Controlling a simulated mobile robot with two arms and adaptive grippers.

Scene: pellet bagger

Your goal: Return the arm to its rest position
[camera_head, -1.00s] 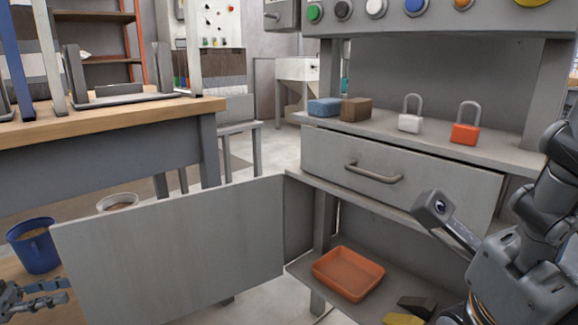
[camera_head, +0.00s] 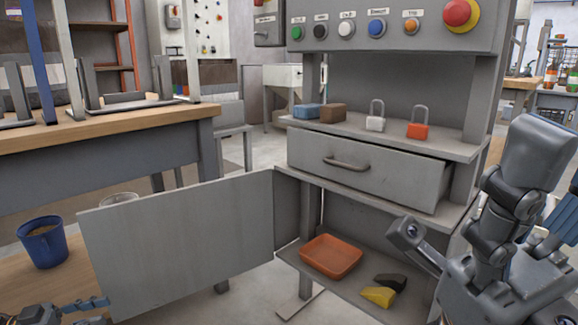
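My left gripper (camera_head: 90,311) is low in the bottom left corner, beside the grey open door panel (camera_head: 180,240). One blue-tipped finger shows clearly and the other is partly cut off by the frame. The fingers look apart with nothing between them. My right arm (camera_head: 500,215) is folded at the right, in front of the grey machine's right side. Blue finger-like parts (camera_head: 560,222) show at the right edge, partly hidden behind the arm. I cannot tell whether that gripper is open or shut.
A blue cup (camera_head: 43,243) stands left of the panel. An orange tray (camera_head: 331,257), a yellow piece (camera_head: 379,296) and a dark piece (camera_head: 391,281) lie on the lower shelf. White (camera_head: 375,123) and orange (camera_head: 418,131) padlocks stand above the drawer (camera_head: 350,164).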

